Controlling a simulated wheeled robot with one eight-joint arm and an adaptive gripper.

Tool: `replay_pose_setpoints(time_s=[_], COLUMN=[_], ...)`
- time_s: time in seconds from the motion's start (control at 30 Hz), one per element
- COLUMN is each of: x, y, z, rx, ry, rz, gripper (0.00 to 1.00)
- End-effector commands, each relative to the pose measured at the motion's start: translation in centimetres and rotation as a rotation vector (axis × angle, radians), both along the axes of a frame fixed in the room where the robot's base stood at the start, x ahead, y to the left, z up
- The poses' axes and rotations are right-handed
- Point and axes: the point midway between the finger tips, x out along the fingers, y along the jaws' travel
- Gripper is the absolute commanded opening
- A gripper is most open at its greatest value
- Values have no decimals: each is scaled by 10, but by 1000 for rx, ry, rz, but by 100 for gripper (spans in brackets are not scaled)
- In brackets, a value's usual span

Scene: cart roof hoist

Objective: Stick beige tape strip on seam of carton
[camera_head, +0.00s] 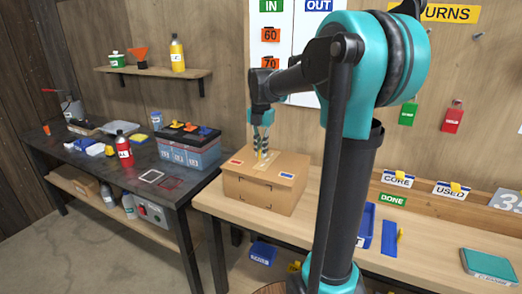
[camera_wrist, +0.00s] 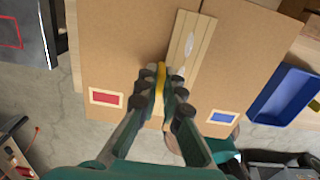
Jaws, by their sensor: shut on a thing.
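The carton (camera_head: 258,195) stands on the wooden bench, and its brown top fills much of the wrist view (camera_wrist: 115,45). The beige tape strip (camera_wrist: 190,40) lies over the middle of the carton top, slightly tilted in the wrist view, with a pale oval mark on it. My gripper (camera_wrist: 161,84) is shut on a narrow yellow tab (camera_wrist: 160,72) that appears to belong to the strip. In the head view my gripper (camera_head: 263,148) points down just over the carton top. The fingers hide part of the strip and seam. I cannot tell whether the strip touches the carton.
A red label (camera_wrist: 106,97) and a blue label (camera_wrist: 223,117) mark the carton top. A blue bin (camera_wrist: 285,95) is right of the carton in the wrist view. A dark table (camera_head: 110,172) with a grey-blue box (camera_head: 188,153) and a red bottle (camera_head: 123,147) stands left.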

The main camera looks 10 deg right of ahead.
Motion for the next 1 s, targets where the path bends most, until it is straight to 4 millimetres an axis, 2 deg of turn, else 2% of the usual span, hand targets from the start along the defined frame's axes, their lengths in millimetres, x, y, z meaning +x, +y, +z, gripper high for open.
replay_pose_setpoints(time_s=[0.2, 0.23, 0.4, 0.63, 0.8, 1.0], x=[0, 0, 0, 0, 0, 0], y=[0, 0, 0, 0, 0, 0], z=[0, 0, 0, 0, 0, 0], rx=[0, 0, 0, 0, 0, 0], ry=[0, 0, 0, 0, 0, 0], rz=[0, 0, 0, 0, 0, 0], gripper=[0, 8, 29, 31, 52, 52])
